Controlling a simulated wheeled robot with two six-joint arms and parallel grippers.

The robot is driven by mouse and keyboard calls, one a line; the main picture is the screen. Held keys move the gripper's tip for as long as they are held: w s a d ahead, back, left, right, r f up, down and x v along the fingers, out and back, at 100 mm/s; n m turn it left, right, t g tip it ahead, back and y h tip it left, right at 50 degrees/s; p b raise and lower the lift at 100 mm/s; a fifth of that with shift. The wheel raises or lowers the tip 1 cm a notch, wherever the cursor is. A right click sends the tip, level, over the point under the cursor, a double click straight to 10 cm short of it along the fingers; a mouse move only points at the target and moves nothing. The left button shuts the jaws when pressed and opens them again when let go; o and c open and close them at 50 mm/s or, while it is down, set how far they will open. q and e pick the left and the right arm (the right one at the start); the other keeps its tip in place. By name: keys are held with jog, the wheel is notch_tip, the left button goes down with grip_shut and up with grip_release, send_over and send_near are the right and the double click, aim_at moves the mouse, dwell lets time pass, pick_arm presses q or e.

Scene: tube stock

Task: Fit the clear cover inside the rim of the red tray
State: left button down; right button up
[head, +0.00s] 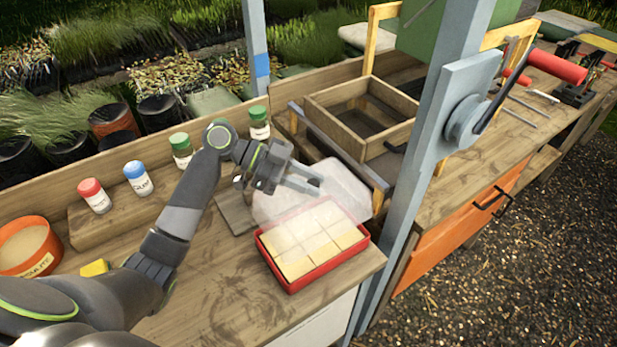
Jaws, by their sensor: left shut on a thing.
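The red tray (293,288) sits on the bench near its front right corner, with several pale yellow blocks inside. The clear cover (345,186) is a see-through sheet, tilted, above and behind the tray; its near part overlaps the tray's back half in the picture. My left gripper (316,186) is shut on the clear cover at its upper left part. I cannot tell whether the cover's near edge touches the tray. My right gripper is not in view.
A wooden sieve box (360,112) stands behind the cover. A grey-blue post (410,185) rises right of the tray. Bottles with red (94,195), blue (138,177) and green caps stand on the left, near an orange tub (27,246).

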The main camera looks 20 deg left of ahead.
aim_at(308, 200)
pick_arm(q)
jog(key=shift+f+b, duration=1)
jog(key=shift+f, duration=0.7)
jog(key=shift+f+b, duration=1.05)
jog(key=shift+b, duration=0.2)
jog(key=shift+b, duration=0.3)
jog(key=shift+f+b, duration=0.65)
jog(key=shift+f, duration=0.05)
jog(key=shift+f, duration=0.15)
jog(key=shift+f+b, duration=0.7)
jog(key=shift+b, duration=0.2)
jog(key=shift+f+b, duration=0.65)
jog(key=shift+b, duration=0.45)
